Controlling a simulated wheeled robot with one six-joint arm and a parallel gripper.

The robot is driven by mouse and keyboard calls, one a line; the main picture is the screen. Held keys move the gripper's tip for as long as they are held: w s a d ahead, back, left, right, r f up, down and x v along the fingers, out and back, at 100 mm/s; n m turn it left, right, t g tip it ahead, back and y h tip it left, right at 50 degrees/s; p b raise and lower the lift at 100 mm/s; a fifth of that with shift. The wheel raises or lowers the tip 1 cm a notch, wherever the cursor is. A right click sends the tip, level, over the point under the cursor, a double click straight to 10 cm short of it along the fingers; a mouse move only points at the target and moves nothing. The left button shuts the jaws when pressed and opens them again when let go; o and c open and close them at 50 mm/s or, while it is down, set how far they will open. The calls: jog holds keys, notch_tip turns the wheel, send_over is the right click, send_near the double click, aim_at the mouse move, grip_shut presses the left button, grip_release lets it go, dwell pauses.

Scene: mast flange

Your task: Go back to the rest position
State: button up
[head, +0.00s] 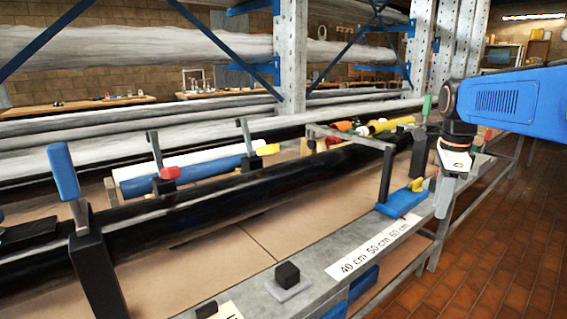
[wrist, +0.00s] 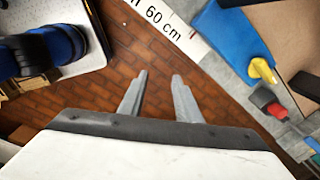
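My gripper (wrist: 160,80) points down in the wrist view, its two grey fingers apart with only brick floor visible between them. It is open and empty. In the head view my gripper (head: 441,205) hangs at the right, beside the front edge of the bench, under my blue arm. The fingers overlap in that view, so the gap does not show there.
A blue base with a yellow lever (head: 416,185) sits on the bench edge left of my gripper; the label strip (head: 375,250) runs nearby. A black block (head: 287,274) stands in front. Dark pipes (head: 250,195) lie across the bench. Brick floor (head: 500,260) is clear at right.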

jog(key=s+a+f+n+t, duration=0.1)
jog(key=s+a+f+n, duration=0.2)
jog(key=s+f+n, duration=0.2)
jog(key=s+a+f+n+t, duration=0.1)
jog(key=s+a+f+n, duration=0.2)
jog(key=s+n, duration=0.6)
jog(key=s+a+f+n+t, duration=0.2)
jog(key=s+a+f+n, duration=0.2)
jog(key=s+f+n, duration=0.3)
jog(key=shift+s+n, duration=0.6)
jog(key=shift+s, duration=0.5)
